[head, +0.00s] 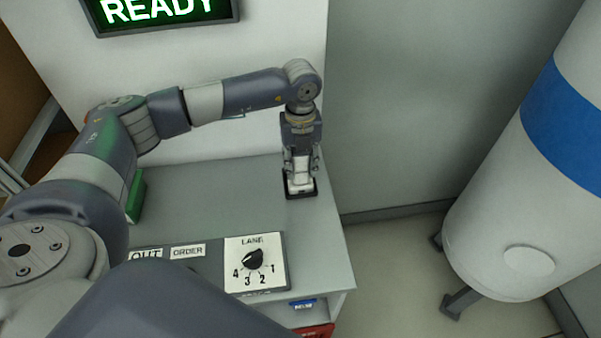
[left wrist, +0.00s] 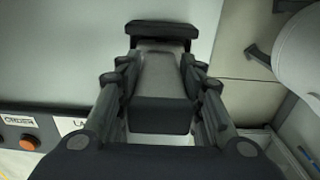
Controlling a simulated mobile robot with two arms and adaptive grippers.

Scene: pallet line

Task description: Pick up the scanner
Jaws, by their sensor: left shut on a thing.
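The scanner (head: 300,184) is white and dark and stands on a black base at the right end of the grey bench top. My left gripper (head: 300,168) comes down on it from above, with its fingers on both sides of the scanner's body. In the left wrist view the scanner (left wrist: 165,85) lies between the two fingers of my left gripper (left wrist: 162,105), which is shut on it. I cannot tell whether the scanner is clear of its base. My right gripper is not in view.
A grey bench (head: 200,205) carries a panel with a lane dial (head: 254,259) near its front. A green object (head: 136,197) stands at the left, partly behind my arm. A READY display (head: 160,12) hangs above. A large white tank (head: 510,215) with a blue band stands on the right.

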